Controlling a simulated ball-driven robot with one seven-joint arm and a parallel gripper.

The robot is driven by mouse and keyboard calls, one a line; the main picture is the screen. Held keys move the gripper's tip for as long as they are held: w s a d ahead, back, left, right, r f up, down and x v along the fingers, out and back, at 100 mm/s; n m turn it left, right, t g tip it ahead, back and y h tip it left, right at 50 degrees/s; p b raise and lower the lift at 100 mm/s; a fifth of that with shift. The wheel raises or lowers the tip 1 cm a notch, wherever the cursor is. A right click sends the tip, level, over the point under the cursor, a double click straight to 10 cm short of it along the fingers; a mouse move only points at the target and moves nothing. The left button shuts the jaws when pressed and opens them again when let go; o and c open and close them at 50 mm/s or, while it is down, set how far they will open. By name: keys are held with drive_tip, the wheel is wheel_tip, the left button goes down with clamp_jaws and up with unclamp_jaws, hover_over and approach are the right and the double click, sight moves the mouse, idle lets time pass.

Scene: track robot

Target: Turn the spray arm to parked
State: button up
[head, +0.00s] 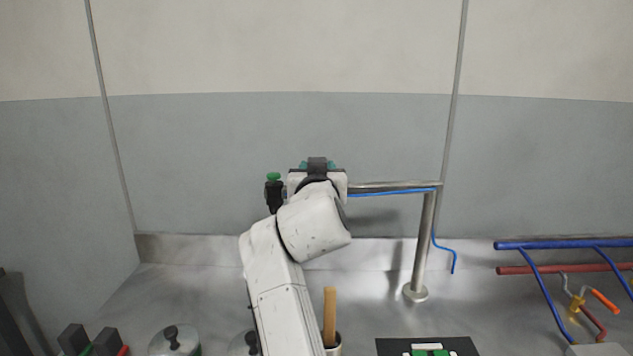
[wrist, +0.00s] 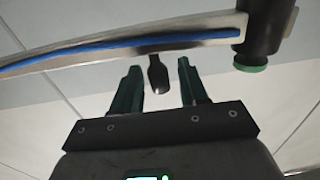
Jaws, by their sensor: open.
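The spray arm (head: 395,187) is a metal bar with a blue hose, reaching left from the top of an upright post (head: 424,240). Its black spray head with a green end (head: 273,190) is at the far left, beside my gripper (head: 317,164). My wrist hides part of the bar in the head view. In the wrist view the spray arm (wrist: 110,52) crosses the top, with the black and green head (wrist: 262,35) at right. A dark peg (wrist: 158,74) hangs below the bar, between the teal fingers of my open gripper (wrist: 159,68). I see no clear contact.
Blue pipes (head: 550,244) and red pipes (head: 520,270) stand at the right, with an orange-handled valve (head: 605,301). Lidded pots (head: 174,342), a container with a wooden handle (head: 329,315) and a black panel (head: 425,346) are at the front. The wall is close behind.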

drive_tip(key=s, duration=0.9)
drive_tip(key=shift+s+b, duration=0.3)
drive_tip(key=shift+s, duration=0.05)
